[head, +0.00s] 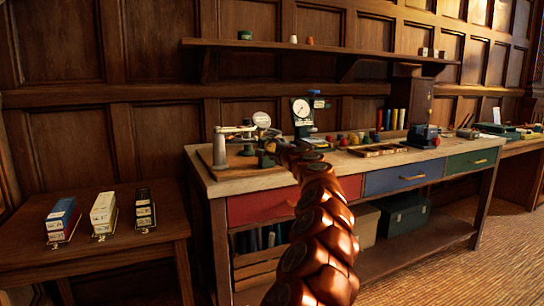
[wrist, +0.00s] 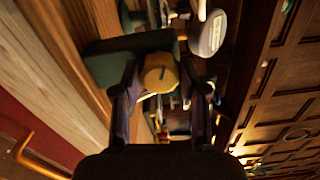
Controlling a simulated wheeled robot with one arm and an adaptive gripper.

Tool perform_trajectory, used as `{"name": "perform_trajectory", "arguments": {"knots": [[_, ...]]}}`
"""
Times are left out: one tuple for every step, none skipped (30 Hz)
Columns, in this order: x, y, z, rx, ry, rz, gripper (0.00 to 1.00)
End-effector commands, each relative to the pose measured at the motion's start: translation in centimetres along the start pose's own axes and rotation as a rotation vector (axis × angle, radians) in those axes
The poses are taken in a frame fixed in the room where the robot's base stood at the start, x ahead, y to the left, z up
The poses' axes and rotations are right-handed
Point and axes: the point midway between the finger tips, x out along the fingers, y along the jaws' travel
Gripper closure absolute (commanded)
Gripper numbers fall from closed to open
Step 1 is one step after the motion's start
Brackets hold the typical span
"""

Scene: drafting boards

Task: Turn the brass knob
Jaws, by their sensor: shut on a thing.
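The brass knob (wrist: 160,74) shows in the wrist view as a short, faceted yellow cylinder against a dark green block (wrist: 108,58). My gripper (wrist: 159,88) has one finger on each side of the knob and is shut on it. In the head view my gripper (head: 270,148) is at the left part of the bench, beside a metal instrument (head: 221,150) on a wooden base.
A dial gauge (head: 302,108) on a stand is close behind my arm. The workbench top (head: 350,165) carries several small coloured items and a dark machine (head: 422,135) to the right. A side table (head: 60,258) with three boxed items stands at the left.

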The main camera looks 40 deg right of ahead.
Motion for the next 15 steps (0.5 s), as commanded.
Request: {"name": "perform_trajectory", "arguments": {"knots": [[-0.04,0.47,-0.26,-0.049,0.005,-0.002,0.93],[-0.03,0.45,-0.25,-0.076,0.005,-0.003,0.93],[-0.01,0.48,-0.22,-0.115,0.005,-0.002,0.93],[0.00,0.52,-0.19,-0.144,0.004,-0.001,0.93],[0.02,0.57,-0.15,-0.171,0.003,-0.001,0.93],[0.03,0.60,-0.12,-0.210,0.002,0.000,0.93],[0.03,0.62,-0.14,-0.238,0.002,0.000,0.93],[0.02,0.61,-0.18,-0.268,0.003,0.000,0.93],[0.02,0.61,-0.23,-0.305,0.004,0.000,0.93],[0.03,0.65,-0.25,-0.334,0.005,0.000,0.93],[0.04,0.70,-0.27,-0.362,0.005,0.001,0.93],[0.04,0.71,-0.29,-0.400,0.005,0.002,0.93],[0.02,0.67,-0.29,-0.428,0.005,0.001,0.93],[-0.01,0.60,-0.30,-0.457,0.005,0.000,0.93],[-0.03,0.54,-0.28,-0.495,0.005,-0.001,0.93]]}}
